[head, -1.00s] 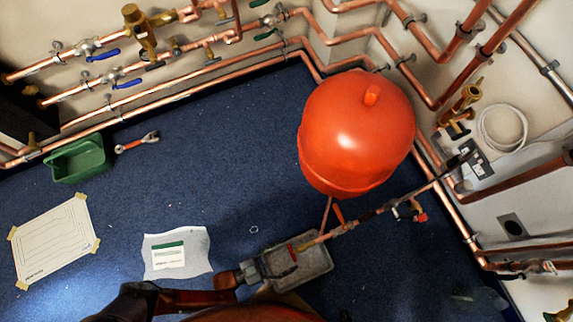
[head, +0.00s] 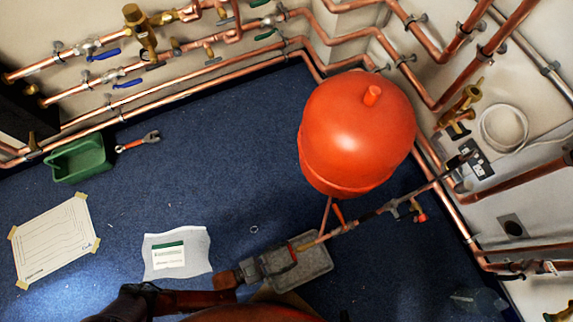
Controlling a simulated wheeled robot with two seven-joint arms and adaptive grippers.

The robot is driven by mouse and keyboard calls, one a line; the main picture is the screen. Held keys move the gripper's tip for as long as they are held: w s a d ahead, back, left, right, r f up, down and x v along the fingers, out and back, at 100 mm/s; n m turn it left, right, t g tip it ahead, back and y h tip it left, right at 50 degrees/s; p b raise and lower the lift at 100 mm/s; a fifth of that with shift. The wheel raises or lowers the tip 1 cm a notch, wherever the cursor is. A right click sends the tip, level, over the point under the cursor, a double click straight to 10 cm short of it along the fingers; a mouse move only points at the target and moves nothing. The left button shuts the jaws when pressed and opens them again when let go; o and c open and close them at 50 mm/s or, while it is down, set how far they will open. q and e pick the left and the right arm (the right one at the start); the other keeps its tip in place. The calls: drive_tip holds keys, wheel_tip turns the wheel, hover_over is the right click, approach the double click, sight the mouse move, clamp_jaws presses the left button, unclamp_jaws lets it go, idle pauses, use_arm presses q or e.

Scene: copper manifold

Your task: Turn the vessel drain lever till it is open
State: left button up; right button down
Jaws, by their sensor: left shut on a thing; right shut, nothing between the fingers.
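The orange-red vessel (head: 358,130) stands at the centre right. A thin copper pipe runs below it to a drain end over a grey tray (head: 318,270) on the floor. A small red lever (head: 293,256) shows at that end, above the tray. My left gripper (head: 268,267) reaches in from the left over the tray. It is shut on what looks like the red lever, though its fingers are small and dark and partly hide the contact. My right gripper is not in view.
A valve with a red handle (head: 421,217) sits on the pipework to the right. Copper pipes with blue-handled valves (head: 104,55) line the wall.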

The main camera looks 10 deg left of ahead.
use_arm(q)
drive_tip(key=shift+f+n, duration=0.1)
drive_tip(key=shift+n, duration=3)
drive_tip(key=o, duration=1.2)
drive_tip(key=shift+c, duration=0.2)
drive_tip(key=shift+a, duration=0.15)
drive_tip(key=v, duration=1.1)
drive_tip(key=shift+s+a, duration=0.25)
drive_tip(key=shift+a, duration=0.05)
